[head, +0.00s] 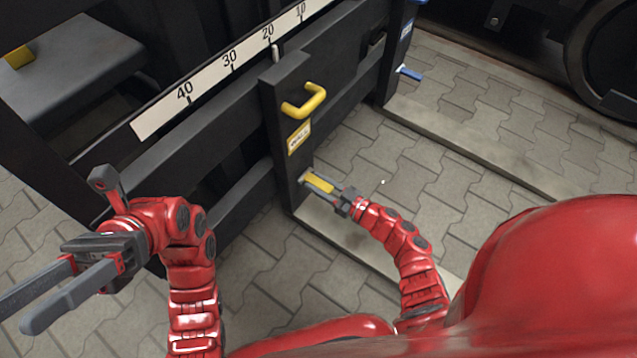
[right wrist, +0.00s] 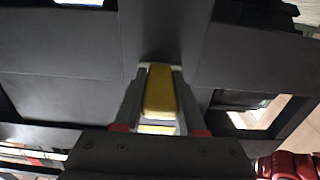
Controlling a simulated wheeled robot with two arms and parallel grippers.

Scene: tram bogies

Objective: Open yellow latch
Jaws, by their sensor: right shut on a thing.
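The yellow latch (head: 319,184) is low on a dark upright post (head: 284,120). My right gripper (head: 318,182) is at it, with its fingers on either side. In the right wrist view the latch (right wrist: 160,92) lies between the two grey fingers (right wrist: 160,95), and the gripper is shut on it. A yellow handle (head: 304,101) is higher on the same post, with a yellow and white label (head: 299,137) under it. My left gripper (head: 62,298) is open and empty at the lower left of the head view, away from the latch.
A white scale strip (head: 210,76) with numbers runs along the dark rail. A grey step (head: 75,60) is at upper left. A blue lever (head: 411,73) is on a farther post. A dark wheel (head: 610,50) stands at upper right.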

